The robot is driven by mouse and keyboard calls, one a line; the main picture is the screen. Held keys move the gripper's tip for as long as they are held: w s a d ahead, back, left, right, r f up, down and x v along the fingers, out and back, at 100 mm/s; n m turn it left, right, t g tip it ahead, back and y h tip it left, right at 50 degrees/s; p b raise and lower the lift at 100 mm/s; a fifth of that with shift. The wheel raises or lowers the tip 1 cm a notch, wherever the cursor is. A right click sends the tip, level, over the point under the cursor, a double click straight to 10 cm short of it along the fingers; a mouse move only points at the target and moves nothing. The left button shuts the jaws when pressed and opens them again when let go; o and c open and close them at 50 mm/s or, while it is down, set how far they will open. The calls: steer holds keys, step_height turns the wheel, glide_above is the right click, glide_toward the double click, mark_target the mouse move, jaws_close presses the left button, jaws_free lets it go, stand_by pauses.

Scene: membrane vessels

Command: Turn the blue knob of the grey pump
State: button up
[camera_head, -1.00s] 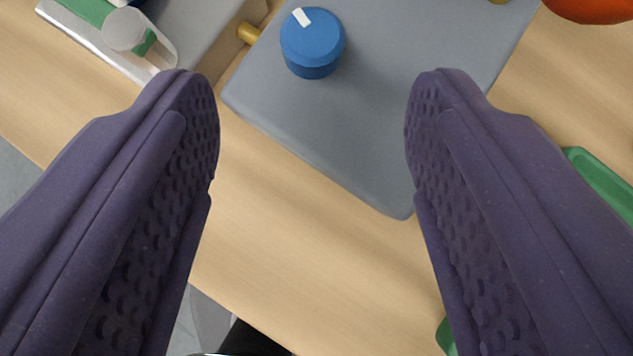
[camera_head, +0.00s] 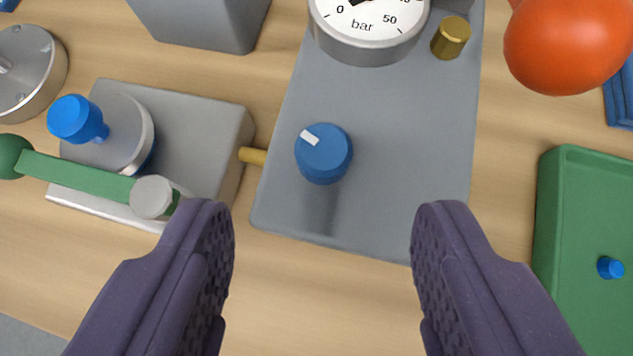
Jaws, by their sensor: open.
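The blue knob (camera_head: 323,154) with a white pointer mark sits on the flat front part of the grey pump (camera_head: 400,165). The mark points to the upper left. The pump carries a round pressure gauge (camera_head: 368,28) and a brass fitting (camera_head: 451,37) at the top of the view. My gripper (camera_head: 328,225) is open and empty. Its two purple fingers show at the bottom, left and right, with the knob beyond their tips and roughly between them. Nothing hides the knob.
Left of the pump stands a grey block (camera_head: 203,150) with a green lever (camera_head: 75,177) and a blue-topped part. A red-orange round object (camera_head: 565,42) is at upper right. A green tray (camera_head: 550,200) with a small blue piece lies right. Bare wooden table shows in front.

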mark_target(324, 148)
steer(key=x, duration=0.2)
steer(key=b+x, duration=0.1)
steer(key=x, duration=0.1)
steer(key=b+x, duration=0.1)
steer(key=x, duration=0.2)
steer(key=shift+s+f, duration=0.35)
steer(key=shift+w+f, duration=0.35)
steer(key=shift+w, duration=0.15)
